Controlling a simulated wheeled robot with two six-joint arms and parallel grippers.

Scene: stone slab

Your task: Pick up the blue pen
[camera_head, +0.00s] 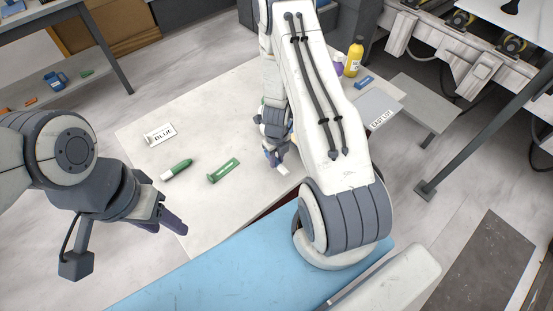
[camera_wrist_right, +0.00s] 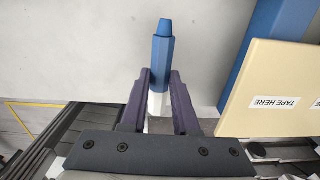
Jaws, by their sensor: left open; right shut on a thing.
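In the right wrist view the blue pen (camera_wrist_right: 161,55), a six-sided blue body with a narrower tip and a white lower part, stands between the two purple fingers of my right gripper (camera_wrist_right: 159,90). The fingers are shut on it. In the head view my right gripper (camera_head: 275,152) is low over the pale stone slab (camera_head: 215,120), partly behind its own arm. The pen is mostly hidden there, and I cannot tell whether it touches the slab. My left gripper (camera_head: 160,217) is open and empty near the slab's front left edge.
A green-and-white marker (camera_head: 176,169), a green item (camera_head: 223,170) and a BLUE sign (camera_head: 160,134) lie left on the slab. A yellow bottle (camera_head: 353,58), blue block (camera_head: 364,82) and EAST LOT card (camera_head: 378,107) are right. A TAPE HERE box (camera_wrist_right: 285,92) is close right.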

